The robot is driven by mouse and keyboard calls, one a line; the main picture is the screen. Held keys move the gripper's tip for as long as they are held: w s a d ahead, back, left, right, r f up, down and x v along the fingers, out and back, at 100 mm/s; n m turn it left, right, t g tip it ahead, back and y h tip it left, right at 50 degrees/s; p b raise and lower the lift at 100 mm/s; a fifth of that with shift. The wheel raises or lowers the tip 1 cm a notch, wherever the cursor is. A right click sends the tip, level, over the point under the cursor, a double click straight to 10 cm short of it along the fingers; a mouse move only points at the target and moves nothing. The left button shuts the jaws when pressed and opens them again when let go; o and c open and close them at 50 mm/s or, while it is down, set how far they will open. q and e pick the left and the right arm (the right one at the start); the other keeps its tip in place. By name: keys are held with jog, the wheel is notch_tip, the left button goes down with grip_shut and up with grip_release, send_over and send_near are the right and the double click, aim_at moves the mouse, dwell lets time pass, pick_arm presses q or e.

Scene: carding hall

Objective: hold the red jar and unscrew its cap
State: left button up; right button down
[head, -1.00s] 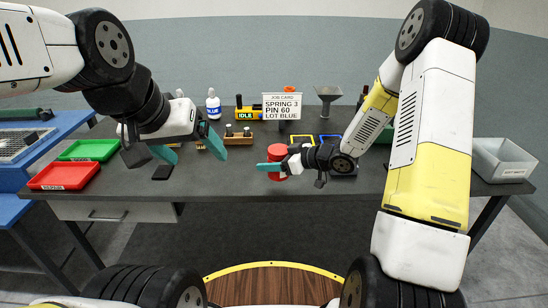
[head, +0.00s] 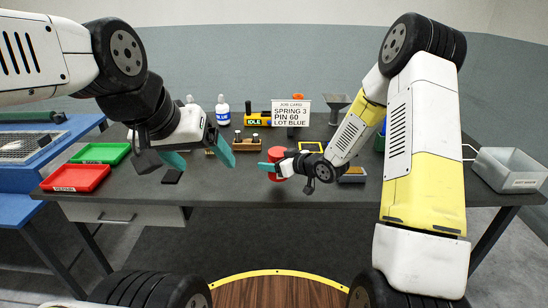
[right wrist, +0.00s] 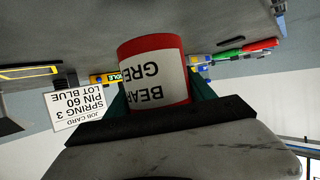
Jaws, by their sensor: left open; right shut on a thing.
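The red jar (head: 277,154) is near the front middle of the table in the head view. In the right wrist view the jar (right wrist: 186,75) shows upside down, with a white label partly reading "BEAR" and "GRE". My right gripper (head: 272,168) is shut on the jar, with teal fingers at its sides. I cannot clearly make out the cap, or tell whether the jar touches the table. My left gripper (head: 201,158) is open and empty, to the left of the jar and apart from it, fingers pointing down.
A red tray (head: 75,178) and a green tray (head: 100,153) lie at the left. A job card (head: 291,112), a white-and-blue bottle (head: 223,112) and a wooden holder (head: 247,146) stand behind. A grey bin (head: 510,171) is at the right.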

jog(key=w, duration=0.5)
jog(key=shift+a+f, duration=0.1)
jog(key=shift+f, duration=1.85)
jog(key=shift+f, duration=0.15)
jog(key=shift+c, duration=1.8)
grip_release()
